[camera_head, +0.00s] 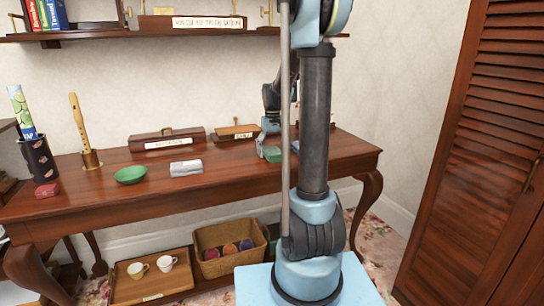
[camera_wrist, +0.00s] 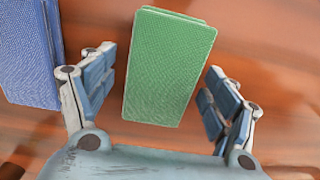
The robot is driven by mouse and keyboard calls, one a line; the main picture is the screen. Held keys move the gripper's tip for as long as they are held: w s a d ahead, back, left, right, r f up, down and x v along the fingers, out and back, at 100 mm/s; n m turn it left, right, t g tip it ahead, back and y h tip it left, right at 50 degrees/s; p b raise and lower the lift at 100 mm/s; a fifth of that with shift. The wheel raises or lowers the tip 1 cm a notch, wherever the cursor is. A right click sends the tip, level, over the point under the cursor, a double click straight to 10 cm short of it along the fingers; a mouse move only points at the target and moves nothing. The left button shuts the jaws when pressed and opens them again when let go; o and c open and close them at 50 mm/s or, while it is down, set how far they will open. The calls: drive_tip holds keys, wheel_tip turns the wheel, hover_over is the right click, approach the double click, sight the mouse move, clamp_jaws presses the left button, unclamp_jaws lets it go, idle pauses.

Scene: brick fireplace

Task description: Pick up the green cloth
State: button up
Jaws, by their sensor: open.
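The green cloth (camera_wrist: 168,68) is a folded, textured rectangle lying on the brown wooden table. In the wrist view it lies between the two fingers of my gripper (camera_wrist: 158,64), with a gap on both sides. The fingers are open and hold nothing. In the head view a small part of the green cloth (camera_head: 271,155) shows near the right end of the table, partly hidden by my arm. My gripper (camera_head: 263,144) is there, small and hard to make out.
A folded blue cloth (camera_wrist: 28,52) lies left of the green one. A louvred cabinet (camera_head: 485,150) stands to the right.

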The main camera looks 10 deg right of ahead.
sight(272, 150)
drive_tip(key=c, duration=1.1)
wheel_tip(272, 150, up, 10)
drive_tip(key=shift+f, duration=0.1)
drive_tip(key=o, duration=0.4)
drive_tip(key=c, duration=0.3)
drive_tip(key=shift+c, duration=0.2)
